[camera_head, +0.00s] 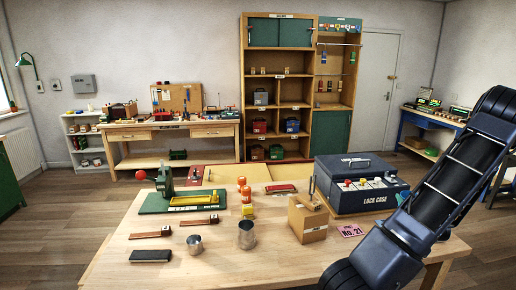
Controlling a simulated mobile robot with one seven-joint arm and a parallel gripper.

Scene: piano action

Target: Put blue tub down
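No object that I can clearly name as the blue tub shows in the head view. A small teal-blue patch (408,240) shows at the left edge of my arm, over the table's right end; I cannot tell whether it is a tub or part of the arm. My dark arm crosses the right foreground and runs out at the bottom edge. My gripper is not visible, so what it holds is hidden. The wooden workbench (110,262) fills the foreground.
A dark blue lock case (350,201) and a cardboard box (308,222) stand on the right half. The front middle of the bench is clear. Tall shelves (246,90) stand behind.

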